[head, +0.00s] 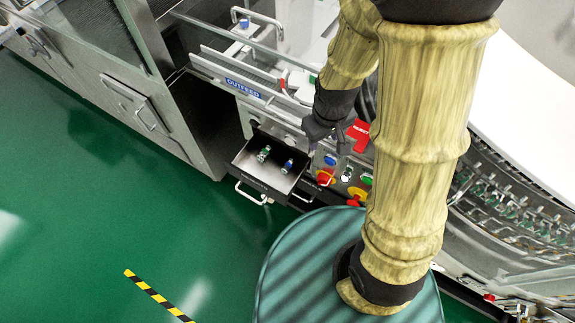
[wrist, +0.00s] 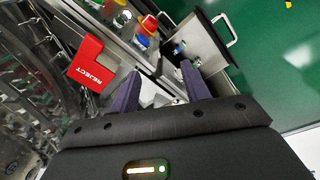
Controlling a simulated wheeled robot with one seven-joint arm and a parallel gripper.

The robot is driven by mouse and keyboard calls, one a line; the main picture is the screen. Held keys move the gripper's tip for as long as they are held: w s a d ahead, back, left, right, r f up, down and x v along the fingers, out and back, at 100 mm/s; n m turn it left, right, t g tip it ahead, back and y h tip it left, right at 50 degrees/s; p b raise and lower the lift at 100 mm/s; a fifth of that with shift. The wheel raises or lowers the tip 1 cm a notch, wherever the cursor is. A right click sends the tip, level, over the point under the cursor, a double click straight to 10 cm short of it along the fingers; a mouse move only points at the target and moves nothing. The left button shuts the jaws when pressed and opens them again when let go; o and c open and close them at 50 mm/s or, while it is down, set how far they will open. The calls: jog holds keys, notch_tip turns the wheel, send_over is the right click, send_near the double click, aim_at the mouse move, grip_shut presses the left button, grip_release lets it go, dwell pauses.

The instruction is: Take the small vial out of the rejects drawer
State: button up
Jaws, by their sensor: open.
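The rejects drawer (head: 252,174) is pulled out below the OUTFEED label in the head view. Two vials lie in it: one with a green cap (head: 263,154) and one with a blue cap (head: 287,166). I cannot tell their sizes apart clearly. The drawer (wrist: 208,38) also shows at the top of the wrist view, with small vials near its inner end, partly behind a finger. My gripper (head: 328,142) is open and empty, to the right of the drawer and apart from the vials. Its two dark fingers show in the wrist view (wrist: 158,70).
A red REJECT sign (wrist: 88,65) and a panel of coloured buttons (head: 345,175) stand close to my gripper. The drawer handle (head: 250,194) projects over the green floor (head: 150,200). Machine rails and the OUTFEED plate (head: 243,88) lie behind the drawer.

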jog(key=a+f+n+t+h+p, duration=0.1)
jog(key=a+f+n+t+h, duration=0.1)
jog(key=a+f+n, duration=0.6)
jog(key=a+f+n+t+h+p, duration=0.2)
jog(key=a+f+n, duration=0.6)
jog(key=n, duration=0.8)
notch_tip(320, 180, down, 3)
jog(key=t, duration=0.2)
jog(key=shift+s+t+h, duration=0.3)
jog(key=shift+s, duration=0.1)
jog(key=shift+f, duration=0.2)
